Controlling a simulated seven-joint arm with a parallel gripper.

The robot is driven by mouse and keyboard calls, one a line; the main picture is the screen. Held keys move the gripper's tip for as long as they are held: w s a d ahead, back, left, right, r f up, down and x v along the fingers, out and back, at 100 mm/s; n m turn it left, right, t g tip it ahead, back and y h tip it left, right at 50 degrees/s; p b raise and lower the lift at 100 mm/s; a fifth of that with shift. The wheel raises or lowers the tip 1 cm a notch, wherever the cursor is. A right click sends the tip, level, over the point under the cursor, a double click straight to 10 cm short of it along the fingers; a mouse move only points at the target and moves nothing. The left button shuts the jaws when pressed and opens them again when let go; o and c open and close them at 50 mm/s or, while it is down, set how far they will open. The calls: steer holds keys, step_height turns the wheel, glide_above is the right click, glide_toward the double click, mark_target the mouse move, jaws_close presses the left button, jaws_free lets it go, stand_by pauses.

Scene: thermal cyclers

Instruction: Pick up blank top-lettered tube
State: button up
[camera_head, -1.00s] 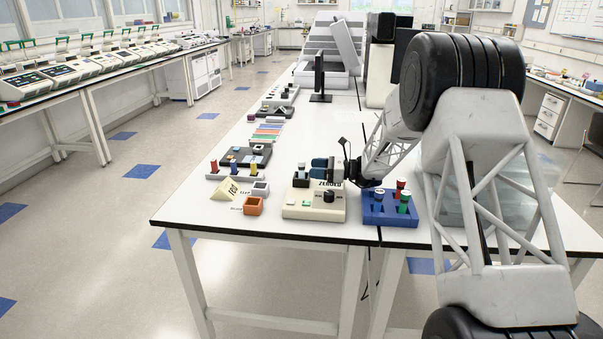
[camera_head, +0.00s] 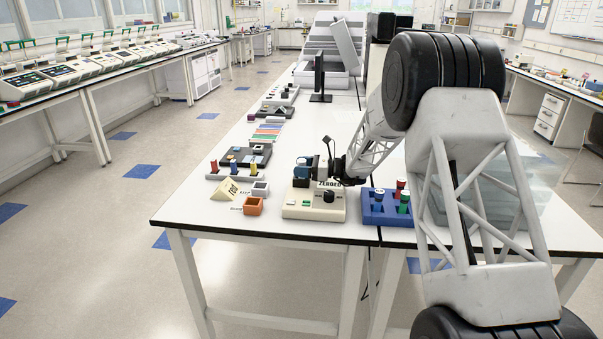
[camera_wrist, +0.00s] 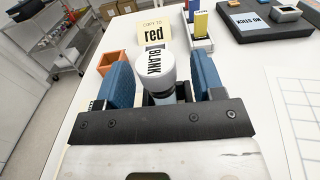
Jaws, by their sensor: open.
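In the head view my gripper (camera_head: 304,169) is over the left part of a cream device (camera_head: 314,209) labelled ZEROED. There the fingers largely hide the tube, and a dark holder (camera_head: 301,183) shows just below them.
A blue rack (camera_head: 386,214) with several capped tubes stands right of the device. An orange open box (camera_head: 253,206) and a cream sign (camera_head: 231,188) reading "red" stand to its left. Dark trays (camera_head: 247,157) lie farther back. The table's front edge is close.

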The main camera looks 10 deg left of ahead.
steer(key=shift+c, duration=0.4)
steer(key=c, duration=1)
steer(key=shift+r, duration=0.15)
step_height(320, 180, up, 18)
steer(key=shift+f, duration=0.1)
stand_by(0.6)
